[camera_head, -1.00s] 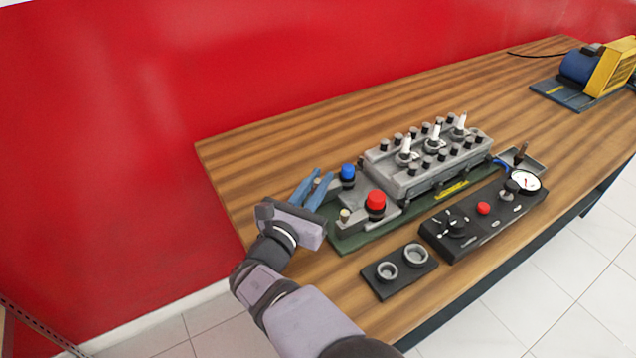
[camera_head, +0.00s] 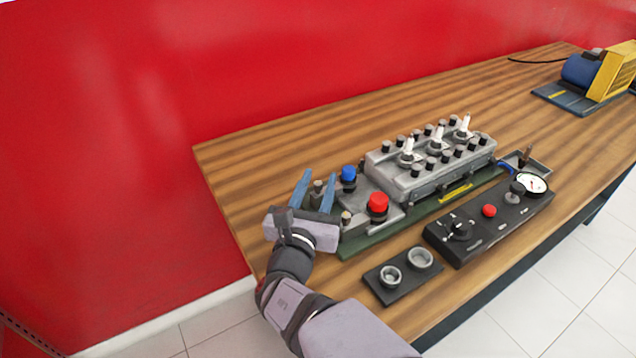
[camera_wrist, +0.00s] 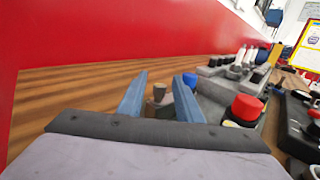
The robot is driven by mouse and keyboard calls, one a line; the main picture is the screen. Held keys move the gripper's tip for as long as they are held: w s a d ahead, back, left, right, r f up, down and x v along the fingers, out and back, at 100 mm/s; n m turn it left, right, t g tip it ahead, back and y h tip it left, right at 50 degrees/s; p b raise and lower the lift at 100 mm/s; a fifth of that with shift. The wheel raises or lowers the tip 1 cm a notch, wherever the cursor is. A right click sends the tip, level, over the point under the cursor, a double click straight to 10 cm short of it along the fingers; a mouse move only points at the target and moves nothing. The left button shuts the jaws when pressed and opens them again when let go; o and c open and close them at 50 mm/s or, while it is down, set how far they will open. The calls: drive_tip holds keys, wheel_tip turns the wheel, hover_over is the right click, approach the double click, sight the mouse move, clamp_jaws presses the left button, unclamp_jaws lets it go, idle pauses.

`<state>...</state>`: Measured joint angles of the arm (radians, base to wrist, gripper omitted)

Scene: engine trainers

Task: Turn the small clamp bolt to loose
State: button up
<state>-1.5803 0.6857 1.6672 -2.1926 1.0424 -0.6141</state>
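My gripper (camera_head: 318,182) is open at the left end of the green engine trainer board, with its two blue fingers apart. A small grey bolt-like post (camera_head: 317,193) stands between the fingers. In the wrist view the post (camera_wrist: 159,94) has a wide base and narrower top, and shows between the fingers (camera_wrist: 160,82). I cannot tell whether either finger touches it. A small cream-topped post (camera_head: 346,217) stands just right of the gripper. I cannot tell for certain which post is the small clamp bolt. The lower parts of the grey post are hidden.
A red knob (camera_head: 377,203) and a blue knob (camera_head: 348,174) stand close right of the fingers. The grey engine block (camera_head: 425,172) is beyond. A black control panel (camera_head: 490,222) and a plate with two rings (camera_head: 403,275) lie nearer. Bare table is at the left.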

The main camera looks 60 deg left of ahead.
drive_tip(key=shift+s, duration=0.1)
drive_tip(key=shift+b+v, duration=0.6)
drive_tip(key=shift+v, duration=2.95)
drive_tip(key=shift+d, duration=0.1)
drive_tip(key=shift+s+d+r+p, duration=0.2)
drive_tip(key=shift+s+d+p, duration=0.1)
drive_tip(key=shift+p, duration=0.4)
drive_tip(key=shift+p+v, duration=1)
drive_tip(key=shift+p, duration=0.05)
drive_tip(key=shift+w+a+f, duration=0.1)
drive_tip(key=shift+w+f, duration=0.1)
drive_tip(key=shift+p+x, duration=0.5)
drive_tip(key=shift+x, duration=3.05)
